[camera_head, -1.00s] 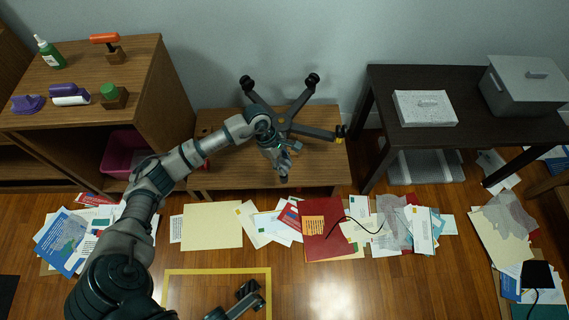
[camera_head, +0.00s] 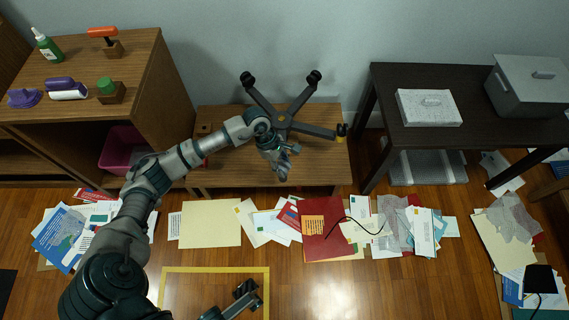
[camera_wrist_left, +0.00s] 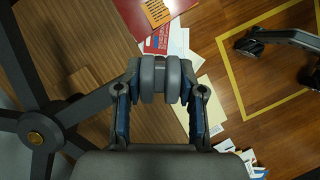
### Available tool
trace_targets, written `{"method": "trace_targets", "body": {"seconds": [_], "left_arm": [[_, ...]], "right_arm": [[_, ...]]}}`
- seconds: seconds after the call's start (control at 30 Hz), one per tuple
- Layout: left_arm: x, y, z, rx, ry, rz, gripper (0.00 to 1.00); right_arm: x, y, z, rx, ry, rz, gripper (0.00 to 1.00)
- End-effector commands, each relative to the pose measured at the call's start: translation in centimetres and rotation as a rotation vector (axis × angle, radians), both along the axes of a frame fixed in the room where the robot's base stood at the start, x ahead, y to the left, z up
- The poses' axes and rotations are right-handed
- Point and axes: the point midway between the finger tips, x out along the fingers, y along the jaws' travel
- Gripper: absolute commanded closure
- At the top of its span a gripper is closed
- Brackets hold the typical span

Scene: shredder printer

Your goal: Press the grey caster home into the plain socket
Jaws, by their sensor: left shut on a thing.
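A dark star-shaped chair base (camera_head: 285,121) rests on the low wooden bench. Black casters show on its two rear legs, and a dark caster with yellow at its foot (camera_head: 341,131) is on the right leg. My left gripper (camera_head: 281,172) is at the base's front side, pointing down. In the left wrist view it is shut on the grey twin-wheel caster (camera_wrist_left: 160,80). A leg of the base (camera_wrist_left: 88,104) runs up to the left finger beside that caster. The plain socket is hidden, so I cannot tell whether the caster touches it. My right gripper is not in view.
The low bench (camera_head: 235,177) stands between a wooden cabinet (camera_head: 165,90) and a dark table (camera_head: 400,135). Papers (camera_head: 210,224) cover the floor in front. A yellow-taped square (camera_head: 215,270) holds a dark leg-like piece (camera_head: 240,300) with caster-like ends.

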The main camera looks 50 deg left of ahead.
Motion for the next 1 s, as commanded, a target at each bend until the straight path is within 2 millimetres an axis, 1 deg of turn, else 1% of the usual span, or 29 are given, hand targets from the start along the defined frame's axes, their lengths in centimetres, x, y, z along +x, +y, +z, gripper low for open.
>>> {"method": "trace_targets", "body": {"seconds": [0.63,0.67,0.7,0.73,0.77,1.0], "left_arm": [[-0.1,0.1,-2.3,0.002,0.004,0.001,1.00],[0.0,0.1,-2.1,0.001,0.003,0.001,0.54],[0.0,0.1,-2.1,0.001,0.002,0.001,0.44],[0.0,0.1,-2.0,0.001,0.002,0.001,0.37],[0.0,0.1,-2.0,0.001,0.002,0.001,0.32],[0.0,0.0,-1.9,0.002,0.001,0.001,0.32]], "right_arm": [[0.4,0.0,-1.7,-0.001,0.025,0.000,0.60],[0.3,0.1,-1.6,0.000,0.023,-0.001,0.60],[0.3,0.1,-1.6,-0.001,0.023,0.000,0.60],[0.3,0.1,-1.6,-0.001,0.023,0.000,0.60],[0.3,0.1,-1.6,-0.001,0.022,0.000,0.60],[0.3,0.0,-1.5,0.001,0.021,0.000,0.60]]}}
